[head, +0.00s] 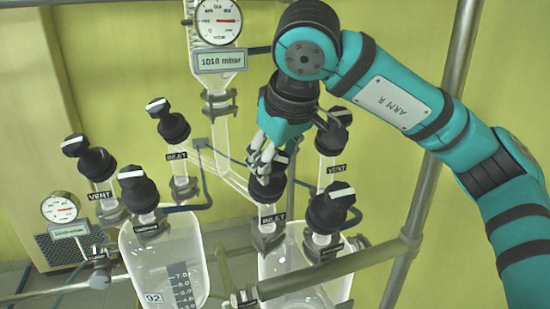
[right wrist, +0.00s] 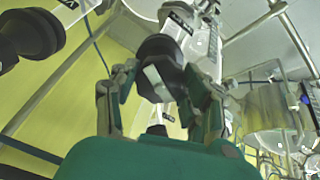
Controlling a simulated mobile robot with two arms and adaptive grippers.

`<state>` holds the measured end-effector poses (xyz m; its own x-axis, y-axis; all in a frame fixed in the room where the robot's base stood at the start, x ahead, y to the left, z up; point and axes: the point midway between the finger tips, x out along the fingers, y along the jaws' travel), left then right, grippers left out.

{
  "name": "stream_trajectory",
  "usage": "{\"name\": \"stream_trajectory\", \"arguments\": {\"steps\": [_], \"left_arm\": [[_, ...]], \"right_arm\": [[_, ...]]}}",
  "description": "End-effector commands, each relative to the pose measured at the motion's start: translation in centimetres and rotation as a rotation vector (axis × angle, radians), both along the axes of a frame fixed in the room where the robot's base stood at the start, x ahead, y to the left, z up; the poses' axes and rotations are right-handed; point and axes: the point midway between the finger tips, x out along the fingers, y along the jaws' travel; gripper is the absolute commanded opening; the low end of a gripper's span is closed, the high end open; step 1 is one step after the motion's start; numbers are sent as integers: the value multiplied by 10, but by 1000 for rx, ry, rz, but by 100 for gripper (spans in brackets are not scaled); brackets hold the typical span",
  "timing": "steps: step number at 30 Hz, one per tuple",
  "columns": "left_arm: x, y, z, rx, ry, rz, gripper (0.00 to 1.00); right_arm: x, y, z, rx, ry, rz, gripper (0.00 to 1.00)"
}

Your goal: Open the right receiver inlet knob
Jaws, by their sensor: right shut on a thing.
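The right receiver inlet knob (head: 266,188) is a black knob with a white bar on top, above an INLET label (head: 272,218) and the right glass receiver (head: 285,262). My teal right gripper (head: 262,160) comes down on it from above. In the right wrist view, the fingers of the right gripper (right wrist: 160,92) stand on both sides of the black knob (right wrist: 162,58) and are shut on its white bar (right wrist: 152,76). The fingers partly hide the bar in the head view. My left gripper is not in view.
Close by are another black knob (head: 330,208) to the right and a VENT knob (head: 335,128) behind, partly covered by my arm. The left receiver (head: 165,262) has its own knobs. A metal rail (head: 340,268) crosses in front. A gauge (head: 218,20) reads above the 1010 mbar display (head: 221,60).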

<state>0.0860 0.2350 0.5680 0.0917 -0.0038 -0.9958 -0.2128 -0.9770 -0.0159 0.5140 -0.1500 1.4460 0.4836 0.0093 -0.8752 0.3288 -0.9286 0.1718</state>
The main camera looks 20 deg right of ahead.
Motion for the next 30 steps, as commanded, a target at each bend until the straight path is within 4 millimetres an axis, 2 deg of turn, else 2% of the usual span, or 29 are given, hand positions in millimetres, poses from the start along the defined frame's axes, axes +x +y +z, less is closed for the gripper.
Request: {"name": "stream_trajectory", "arguments": {"steps": [2,3,8,16,19,30], "left_arm": [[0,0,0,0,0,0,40],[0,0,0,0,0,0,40],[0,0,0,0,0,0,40],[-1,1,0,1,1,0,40],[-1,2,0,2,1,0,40],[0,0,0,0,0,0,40]], "right_arm": [[-1,0,-3,-3,7,2,14],[-1,0,-3,-3,8,1,49],[0,0,-2,-1,5,0,70],[0,0,0,-1,2,0,71],[-3,0,6,0,0,0,71],[-31,0,56,-1,1,1,71]]}}
